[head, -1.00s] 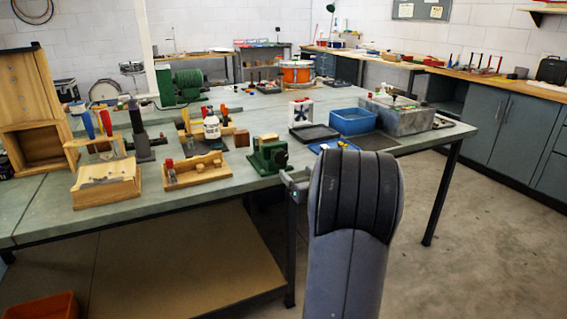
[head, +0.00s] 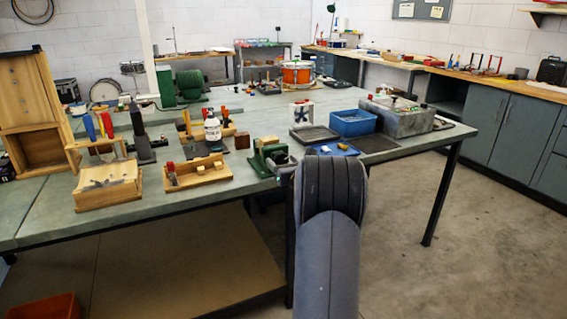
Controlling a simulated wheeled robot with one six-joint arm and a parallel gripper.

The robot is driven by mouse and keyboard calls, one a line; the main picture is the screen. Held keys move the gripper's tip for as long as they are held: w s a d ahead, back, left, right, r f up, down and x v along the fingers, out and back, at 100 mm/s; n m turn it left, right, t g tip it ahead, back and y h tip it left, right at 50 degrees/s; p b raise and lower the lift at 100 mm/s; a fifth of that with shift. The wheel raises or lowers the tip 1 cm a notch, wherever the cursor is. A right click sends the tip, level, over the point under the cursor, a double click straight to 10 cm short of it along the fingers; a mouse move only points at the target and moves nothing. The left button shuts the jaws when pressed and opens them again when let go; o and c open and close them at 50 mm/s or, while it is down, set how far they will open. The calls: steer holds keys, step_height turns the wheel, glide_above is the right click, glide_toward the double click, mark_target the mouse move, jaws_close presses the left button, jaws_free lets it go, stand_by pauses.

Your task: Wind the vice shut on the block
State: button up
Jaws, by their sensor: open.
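The green vice (head: 257,161) stands at the front edge of the bench, just left of my arm. A small brown block (head: 266,141) shows at its top; I cannot tell how tightly the jaws sit on it. The vice's handle cannot be made out. My gripper (head: 284,168) is at the vice's right front side, mostly hidden behind my own grey arm. It is open, and only a small grey part of it shows. Whether it touches the vice cannot be told.
A wooden tray (head: 197,181) with small parts and a wooden box (head: 107,195) stand left of the vice. A white bottle (head: 212,131) is behind. A blue mat (head: 333,150) and a blue bin (head: 353,123) lie to the right. The floor at right is clear.

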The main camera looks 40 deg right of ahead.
steer(key=shift+c, duration=0.2)
steer(key=c, duration=0.9)
steer(key=shift+c, duration=0.2)
steer(key=shift+m, duration=0.3)
